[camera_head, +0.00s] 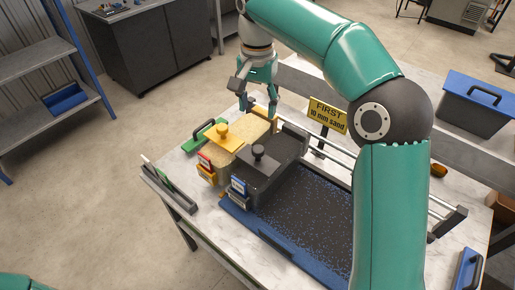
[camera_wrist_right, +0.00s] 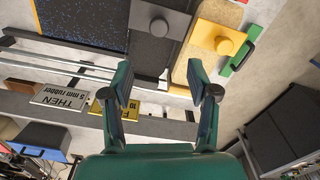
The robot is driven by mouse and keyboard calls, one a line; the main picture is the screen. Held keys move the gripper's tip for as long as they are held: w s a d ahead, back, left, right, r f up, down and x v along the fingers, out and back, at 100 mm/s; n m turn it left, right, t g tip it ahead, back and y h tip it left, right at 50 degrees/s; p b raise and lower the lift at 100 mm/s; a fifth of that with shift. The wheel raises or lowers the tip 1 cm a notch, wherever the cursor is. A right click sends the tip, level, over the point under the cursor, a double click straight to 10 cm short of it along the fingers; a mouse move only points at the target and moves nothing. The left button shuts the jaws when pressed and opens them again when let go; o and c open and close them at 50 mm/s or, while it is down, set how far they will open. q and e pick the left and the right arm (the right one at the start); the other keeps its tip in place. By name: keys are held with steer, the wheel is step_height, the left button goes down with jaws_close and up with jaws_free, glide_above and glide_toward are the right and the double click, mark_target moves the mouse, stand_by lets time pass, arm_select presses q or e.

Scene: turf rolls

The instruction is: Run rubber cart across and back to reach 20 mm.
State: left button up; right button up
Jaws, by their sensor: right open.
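The rubber cart (camera_head: 285,150) is dark, with a black knob, and stands at the left end of the blue-rimmed tray (camera_head: 277,246). The tray holds a dark, blue-speckled layer (camera_head: 310,215). The cart also shows in the right wrist view (camera_wrist_right: 150,45). The sand cart, with a yellow lid and knob (camera_head: 222,132), stands just beside it; its lid shows in the wrist view (camera_wrist_right: 215,42). My right gripper (camera_head: 258,106) is open and empty behind the two carts; its spread fingers also show in the wrist view (camera_wrist_right: 160,76). My left gripper is out of view.
A yellow sign (camera_head: 327,114) reads "FIRST 10 mm sand"; another sign (camera_wrist_right: 62,97) reads "THEN 5 mm rubber". Metal rails run along the tray's far side. A grey bin with a blue lid (camera_head: 477,100) stands at right. My right arm hides part of the tray.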

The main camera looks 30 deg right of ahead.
mark_target(258, 149)
steer(key=shift+m, duration=0.3)
step_height(258, 149, down, 17)
steer(key=shift+s+r, duration=0.1)
steer(key=shift+r, duration=0.1)
jaws_close()
stand_by(0.4)
